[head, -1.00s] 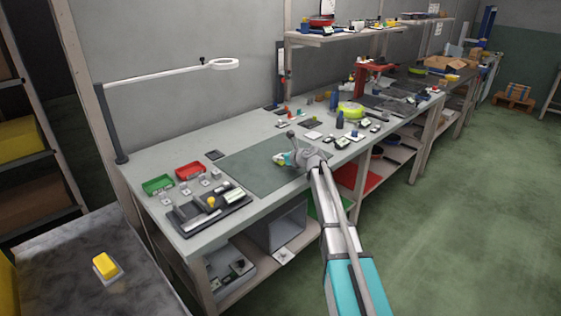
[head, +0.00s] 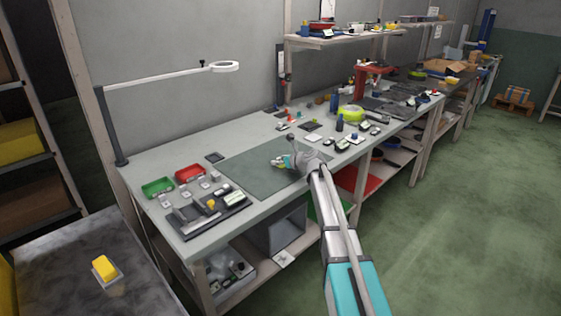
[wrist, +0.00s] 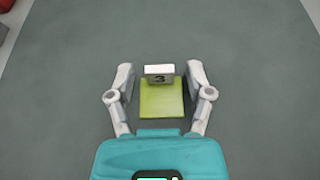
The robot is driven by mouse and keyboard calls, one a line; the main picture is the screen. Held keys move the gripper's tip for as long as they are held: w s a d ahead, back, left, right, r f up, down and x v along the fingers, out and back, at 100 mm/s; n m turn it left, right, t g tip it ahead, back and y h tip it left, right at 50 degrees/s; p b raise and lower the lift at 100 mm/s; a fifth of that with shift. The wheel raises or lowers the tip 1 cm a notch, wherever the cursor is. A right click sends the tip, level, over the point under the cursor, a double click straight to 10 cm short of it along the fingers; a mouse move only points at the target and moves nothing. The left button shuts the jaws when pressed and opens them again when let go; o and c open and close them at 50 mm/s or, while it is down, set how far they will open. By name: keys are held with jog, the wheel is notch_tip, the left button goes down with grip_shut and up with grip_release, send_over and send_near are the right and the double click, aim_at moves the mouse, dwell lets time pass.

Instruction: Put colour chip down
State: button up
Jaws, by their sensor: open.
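The colour chip (wrist: 161,101) is a flat yellow-green square with a pale tab marked 3 at its far end. In the wrist view it appears to lie on the dark green-grey mat (wrist: 70,80). My gripper (wrist: 160,76) is open, with one finger on each side of the chip and a small gap at both sides. In the head view my gripper (head: 280,161) is low over the right part of the mat (head: 240,178). The chip is too small there to make out clearly.
Green (head: 157,187) and red (head: 189,173) bins stand left of the mat, with a dark tray (head: 232,212) of parts in front. Several small items and a yellow-green roll (head: 351,112) lie to the right. A lamp (head: 225,67) hangs above. Most of the mat is clear.

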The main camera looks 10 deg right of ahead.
jog(key=shift+r, duration=0.2)
jog(key=shift+s+d+r+p, duration=0.1)
jog(key=shift+s+d+p, duration=0.1)
jog(key=shift+p, duration=0.1)
jog(key=p+v, duration=0.4)
jog(key=v, duration=0.7)
jog(key=shift+s+r, duration=0.15)
jog(key=shift+s, duration=0.05)
jog(key=shift+o, duration=0.3)
dwell(1.4)
